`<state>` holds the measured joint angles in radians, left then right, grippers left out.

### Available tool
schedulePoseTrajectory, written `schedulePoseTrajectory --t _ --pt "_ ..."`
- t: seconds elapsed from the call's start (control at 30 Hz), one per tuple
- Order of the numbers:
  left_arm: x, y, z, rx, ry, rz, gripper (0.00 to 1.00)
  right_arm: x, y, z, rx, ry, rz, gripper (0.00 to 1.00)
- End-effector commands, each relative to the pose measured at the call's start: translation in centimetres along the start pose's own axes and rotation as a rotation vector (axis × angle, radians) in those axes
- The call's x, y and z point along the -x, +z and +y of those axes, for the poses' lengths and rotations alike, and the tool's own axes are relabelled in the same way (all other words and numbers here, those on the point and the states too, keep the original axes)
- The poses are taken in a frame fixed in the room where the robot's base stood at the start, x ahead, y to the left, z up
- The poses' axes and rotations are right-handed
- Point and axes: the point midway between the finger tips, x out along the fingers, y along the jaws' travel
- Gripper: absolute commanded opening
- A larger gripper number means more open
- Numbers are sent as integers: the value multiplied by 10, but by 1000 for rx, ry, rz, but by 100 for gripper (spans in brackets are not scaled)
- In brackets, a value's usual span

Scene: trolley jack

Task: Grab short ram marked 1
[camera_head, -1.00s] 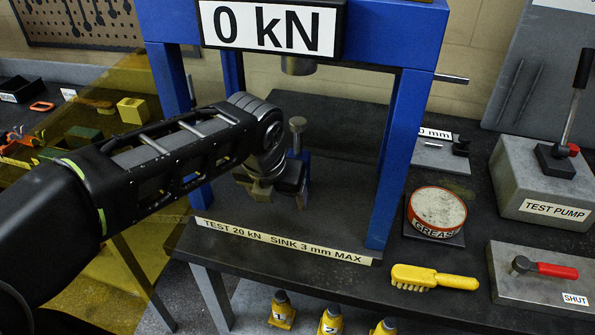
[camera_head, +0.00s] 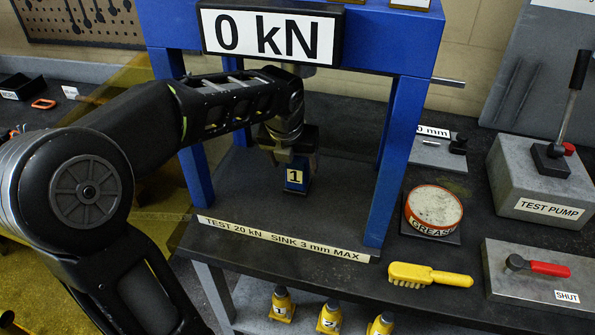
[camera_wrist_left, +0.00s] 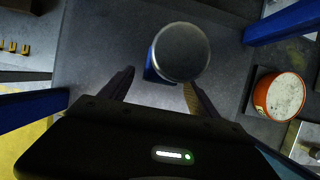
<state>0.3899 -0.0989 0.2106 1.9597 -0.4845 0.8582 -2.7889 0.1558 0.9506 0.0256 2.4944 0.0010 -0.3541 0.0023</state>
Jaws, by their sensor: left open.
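A short blue ram (camera_head: 296,186) with a pale plate marked 1 stands upright on the dark press bed, between the blue posts. Its upper part is hidden behind my left gripper (camera_head: 287,154) in the head view. In the left wrist view its round grey top (camera_wrist_left: 181,52) shows, with a strip of blue body at its left. My left gripper (camera_wrist_left: 158,86) is open, one finger at each side below the ram's top in that picture. I cannot tell whether a finger touches the ram. My right gripper is in no view.
The blue press frame (camera_head: 394,155) surrounds the ram, with a "0 kN" display (camera_head: 268,34) above. A red grease tin (camera_head: 433,208), yellow brush (camera_head: 430,275) and test pump (camera_head: 545,180) lie right. Several yellow numbered pieces (camera_head: 329,318) stand below the bench.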

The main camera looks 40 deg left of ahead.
Motion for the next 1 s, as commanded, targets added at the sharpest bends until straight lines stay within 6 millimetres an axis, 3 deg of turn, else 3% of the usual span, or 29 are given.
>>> schedulePoseTrajectory --t 0.4,1.0 --pt "-48 -1 0 -1 0 3 71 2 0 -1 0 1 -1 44" --pt "-48 0 0 -1 0 1 71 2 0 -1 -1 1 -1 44"
